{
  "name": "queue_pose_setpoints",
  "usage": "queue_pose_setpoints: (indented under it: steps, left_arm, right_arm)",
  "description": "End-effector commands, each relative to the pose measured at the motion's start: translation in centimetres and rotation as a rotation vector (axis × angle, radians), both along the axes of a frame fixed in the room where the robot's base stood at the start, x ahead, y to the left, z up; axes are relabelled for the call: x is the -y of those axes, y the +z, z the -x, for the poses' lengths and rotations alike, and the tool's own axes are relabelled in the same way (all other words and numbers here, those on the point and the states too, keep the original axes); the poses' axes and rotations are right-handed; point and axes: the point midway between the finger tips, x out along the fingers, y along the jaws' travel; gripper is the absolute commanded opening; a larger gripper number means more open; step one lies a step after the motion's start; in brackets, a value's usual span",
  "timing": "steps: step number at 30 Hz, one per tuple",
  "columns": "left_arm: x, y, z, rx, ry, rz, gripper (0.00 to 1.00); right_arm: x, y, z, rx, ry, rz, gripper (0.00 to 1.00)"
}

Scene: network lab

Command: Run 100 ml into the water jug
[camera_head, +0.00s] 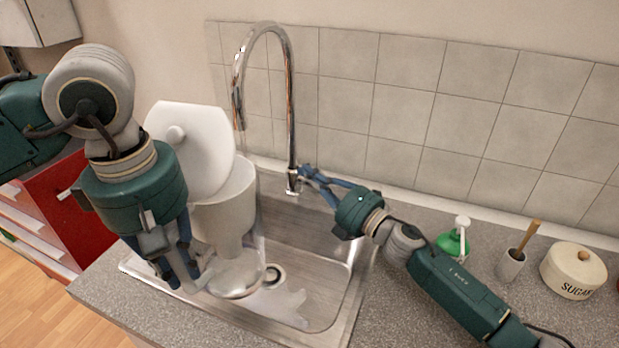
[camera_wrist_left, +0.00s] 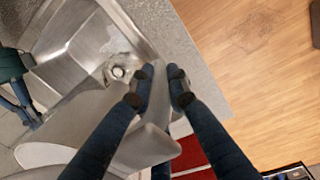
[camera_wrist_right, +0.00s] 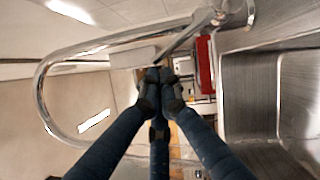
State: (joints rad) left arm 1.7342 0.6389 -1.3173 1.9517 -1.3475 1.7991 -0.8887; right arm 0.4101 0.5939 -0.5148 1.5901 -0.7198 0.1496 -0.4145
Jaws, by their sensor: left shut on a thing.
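The water jug (camera_head: 225,215) is white above with a clear lower part, and its white lid (camera_head: 205,150) stands raised. It is over the sink, with its open top below the tap's spout (camera_head: 238,108). My left gripper (camera_head: 195,282) is shut on the jug near its handle side; the jug also shows in the left wrist view (camera_wrist_left: 90,108). The tap (camera_head: 291,120) is a tall chrome arch; no water stream is visible. My right gripper (camera_head: 304,176) is at the tap's base by its lever (camera_wrist_right: 185,40), fingertips close together. Whether they touch the lever is unclear.
The steel sink (camera_head: 335,290) surrounds the jug's lower end. On the grey counter to the right stand a green soap bottle (camera_head: 453,243), a brush holder (camera_head: 510,265) and a sugar jar (camera_head: 573,272). A tiled wall (camera_head: 400,110) is behind.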

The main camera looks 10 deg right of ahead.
Motion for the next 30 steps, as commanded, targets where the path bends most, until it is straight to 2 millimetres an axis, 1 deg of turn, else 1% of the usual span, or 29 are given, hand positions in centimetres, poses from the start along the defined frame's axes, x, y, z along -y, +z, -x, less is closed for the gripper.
queue_pose_setpoints:
  steps: [1, 4, 9, 12, 22, 30]
  left_arm:
    - [0.1, 0.2, -0.1, 0.006, 0.001, 0.004, 0.0]
    - [0.1, 0.2, -0.1, 0.006, 0.001, 0.004, 0.0]
    - [0.1, 0.2, -0.1, 0.006, 0.001, 0.004, 0.0]
    - [0.1, 0.2, -0.1, 0.006, 0.001, 0.004, 0.0]
    - [0.1, 0.2, -0.1, 0.006, 0.001, 0.004, 0.0]
    - [0.1, 0.2, -0.1, 0.006, 0.001, 0.004, 0.0]
  right_arm:
    - [0.1, 0.5, -0.2, -0.014, 0.003, -0.009, 0.0]
    - [0.3, 0.9, -0.5, -0.075, 0.003, -0.045, 0.0]
    - [1.2, 1.3, -1.2, -0.2, -0.007, -0.126, 0.0]
    - [1.7, 1.5, -1.7, -0.247, -0.012, -0.158, 0.0]
    - [2.6, 2.1, -3.2, -0.263, -0.012, -0.169, 0.0]
    - [2.9, 2.5, -3.7, -0.262, -0.01, -0.17, 0.0]
